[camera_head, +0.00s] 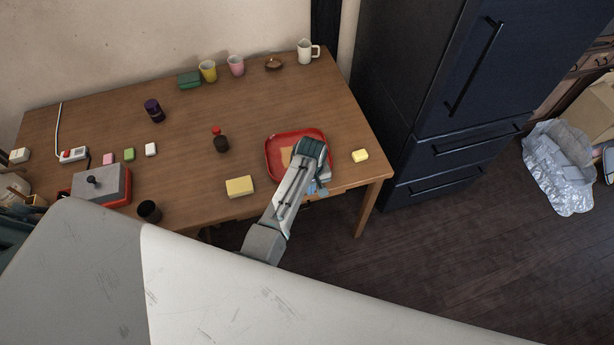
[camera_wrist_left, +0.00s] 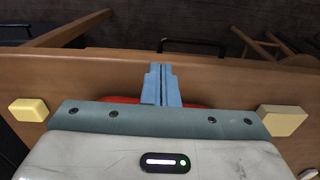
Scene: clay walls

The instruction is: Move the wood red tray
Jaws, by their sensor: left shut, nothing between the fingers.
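The red tray (camera_head: 270,154) lies near the front right of the wooden table, with a tan patch (camera_head: 286,156) visible inside it. My left gripper (camera_head: 317,187) is over the tray's front right part and hides much of it. Its blue fingers (camera_wrist_left: 161,86) are shut together with nothing between them. In the left wrist view, slivers of the red tray (camera_wrist_left: 194,105) show beside the fingers, and the gripper body hides the rest. I cannot tell whether the fingers touch the tray. My right gripper is in neither view.
A yellow block (camera_head: 240,186) lies left of the tray, and a smaller yellow block (camera_head: 360,155) lies right of it. A dark bottle with a red cap (camera_head: 220,140) stands to its left. Cups line the back. A dark fridge (camera_head: 440,100) stands right of the table (camera_head: 300,95).

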